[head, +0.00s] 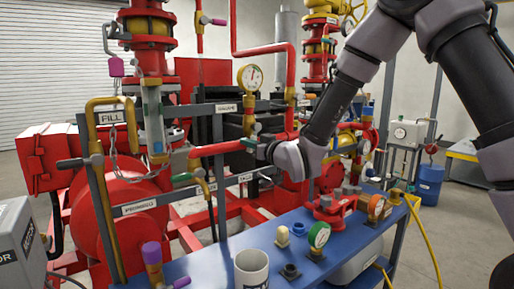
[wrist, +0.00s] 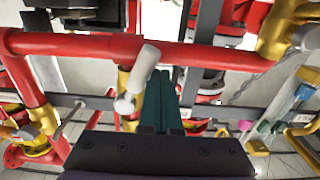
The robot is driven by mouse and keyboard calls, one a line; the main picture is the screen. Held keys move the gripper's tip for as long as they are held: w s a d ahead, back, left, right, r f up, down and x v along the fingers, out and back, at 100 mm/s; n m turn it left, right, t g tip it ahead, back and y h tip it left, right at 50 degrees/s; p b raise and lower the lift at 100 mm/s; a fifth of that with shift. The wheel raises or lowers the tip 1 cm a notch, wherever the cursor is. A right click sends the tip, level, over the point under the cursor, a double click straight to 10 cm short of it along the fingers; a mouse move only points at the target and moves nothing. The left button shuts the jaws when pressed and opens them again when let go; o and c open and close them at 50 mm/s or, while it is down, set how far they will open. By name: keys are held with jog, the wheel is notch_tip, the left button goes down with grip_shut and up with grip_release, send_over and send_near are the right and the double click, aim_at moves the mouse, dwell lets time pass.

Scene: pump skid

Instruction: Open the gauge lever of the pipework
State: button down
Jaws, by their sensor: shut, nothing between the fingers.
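My gripper (head: 250,143) is at the red horizontal pipe (head: 217,149) below the round pressure gauge (head: 250,77) in the head view. In the wrist view its dark teal fingers (wrist: 164,75) are together with nothing between them. Just left of the fingertips is a light grey lever (wrist: 146,66), slanting up to the right from a round pivot (wrist: 124,105) on a brass valve body. It looks like the gauge lever, and my fingers are very close to it; I cannot tell whether they touch. In the head view my wrist hides this lever.
The red pipe (wrist: 90,45) crosses behind the fingers in the wrist view. A grey frame rail (wrist: 85,101) runs below it. A blue bench (head: 225,262) with a mug (head: 252,268) and several fittings stands in front. A chain (head: 113,130) hangs at left.

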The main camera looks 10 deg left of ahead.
jog(key=shift+w+d+f, duration=0.7)
jog(key=shift+w+f, duration=0.05)
jog(key=shift+w, duration=0.05)
jog(key=shift+s, duration=0.1)
jog(key=shift+s+a, duration=0.1)
jog(key=shift+a, duration=0.05)
jog(key=v, duration=0.9)
jog(key=shift+s+a, duration=0.3)
jog(key=shift+s, duration=0.05)
